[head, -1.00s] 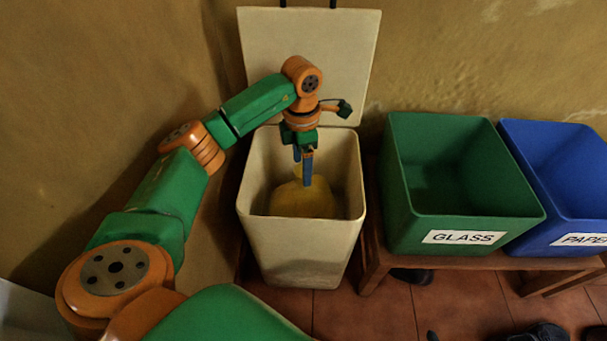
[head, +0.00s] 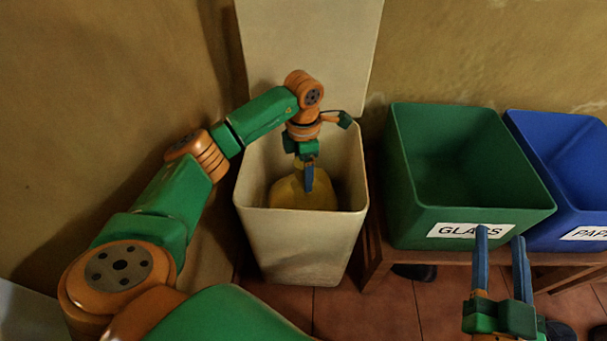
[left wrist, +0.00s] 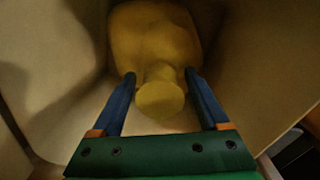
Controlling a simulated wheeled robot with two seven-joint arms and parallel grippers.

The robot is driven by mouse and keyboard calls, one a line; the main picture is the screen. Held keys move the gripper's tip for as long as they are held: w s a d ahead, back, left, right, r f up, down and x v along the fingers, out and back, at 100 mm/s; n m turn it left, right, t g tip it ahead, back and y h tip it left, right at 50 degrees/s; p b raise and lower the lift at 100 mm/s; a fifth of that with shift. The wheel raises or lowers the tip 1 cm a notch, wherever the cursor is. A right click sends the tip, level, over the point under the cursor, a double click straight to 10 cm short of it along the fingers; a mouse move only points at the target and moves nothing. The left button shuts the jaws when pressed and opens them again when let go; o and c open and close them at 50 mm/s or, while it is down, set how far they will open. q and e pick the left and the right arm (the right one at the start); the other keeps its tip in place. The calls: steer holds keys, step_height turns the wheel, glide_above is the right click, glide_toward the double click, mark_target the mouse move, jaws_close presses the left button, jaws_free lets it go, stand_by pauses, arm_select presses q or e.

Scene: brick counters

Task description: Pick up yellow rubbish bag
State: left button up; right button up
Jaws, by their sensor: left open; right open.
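The yellow rubbish bag (head: 303,194) sits inside the cream bin (head: 300,245), whose lid stands open against the wall. My left gripper (head: 309,185) points down into the bin at the bag's top. In the left wrist view the open fingers of my left gripper (left wrist: 160,80) lie on either side of the bag's tied neck (left wrist: 160,98), with the bag's body (left wrist: 155,40) beyond. I cannot tell whether the fingers touch it. My right gripper (head: 502,235) is open and empty at the lower right, in front of the green bin.
A green bin (head: 470,213) labelled GLASS and a blue bin (head: 580,217) stand on a wooden bench (head: 378,262) to the right. The cream bin's walls surround my left gripper closely. Dark shoe-like objects lie on the tiled floor (head: 345,310).

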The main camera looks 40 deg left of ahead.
arm_select(q)
jaws_close()
stand_by(1.4)
